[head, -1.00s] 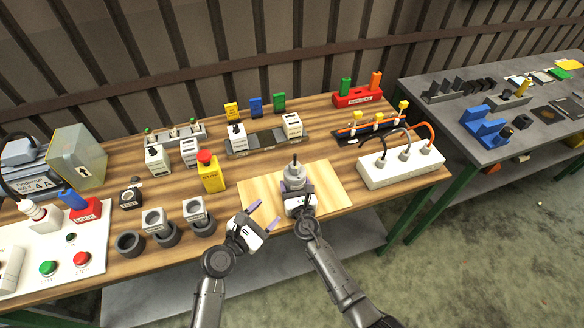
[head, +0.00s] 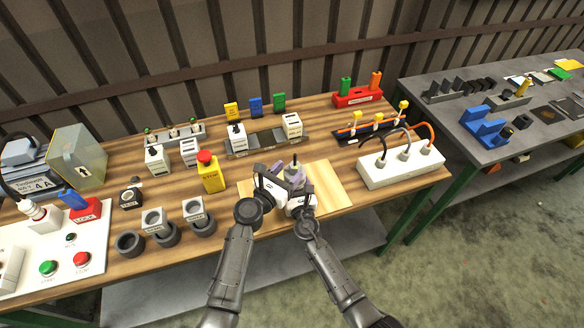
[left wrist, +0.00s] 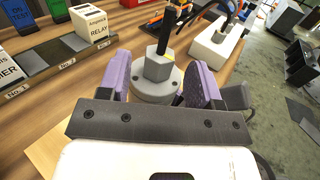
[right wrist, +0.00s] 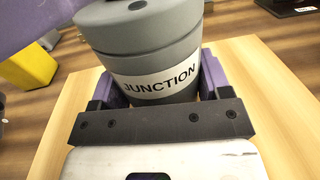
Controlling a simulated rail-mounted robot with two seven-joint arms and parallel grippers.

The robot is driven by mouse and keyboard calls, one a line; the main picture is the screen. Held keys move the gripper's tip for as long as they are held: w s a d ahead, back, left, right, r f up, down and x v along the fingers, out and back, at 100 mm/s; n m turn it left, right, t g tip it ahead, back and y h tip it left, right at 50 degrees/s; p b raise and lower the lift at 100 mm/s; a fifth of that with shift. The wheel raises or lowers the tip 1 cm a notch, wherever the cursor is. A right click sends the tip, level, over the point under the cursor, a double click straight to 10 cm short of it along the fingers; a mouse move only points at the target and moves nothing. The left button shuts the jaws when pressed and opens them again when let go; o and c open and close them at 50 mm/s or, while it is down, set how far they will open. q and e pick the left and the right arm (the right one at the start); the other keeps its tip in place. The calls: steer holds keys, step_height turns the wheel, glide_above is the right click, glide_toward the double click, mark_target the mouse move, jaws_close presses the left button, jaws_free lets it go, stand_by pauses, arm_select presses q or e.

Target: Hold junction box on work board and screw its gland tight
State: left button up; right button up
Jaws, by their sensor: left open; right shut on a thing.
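The grey round junction box (right wrist: 150,45), with a white JUNCTION label, stands upright on the pale wooden work board (head: 333,188). My right gripper (right wrist: 157,88) is shut on its body, one finger on each side. The light grey hex gland (left wrist: 157,66) sits on top of the box, with a black cable (left wrist: 171,30) rising from it. My left gripper (left wrist: 158,80) is open at the top of the box, its purple fingers on either side of the gland and apart from it. In the head view the grippers largely hide the box.
A white socket block (head: 400,168) with cables stands right of the board. A yellow STOP block (head: 211,175) stands to its left. A rail with relay modules (head: 265,142) lies behind. Grey round holders (head: 165,233) stand at the front left. The board's right part is clear.

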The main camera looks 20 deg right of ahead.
arm_select(q)
steer(key=shift+x, duration=1.15)
steer(key=c, duration=0.9)
steer(key=shift+c, duration=0.2)
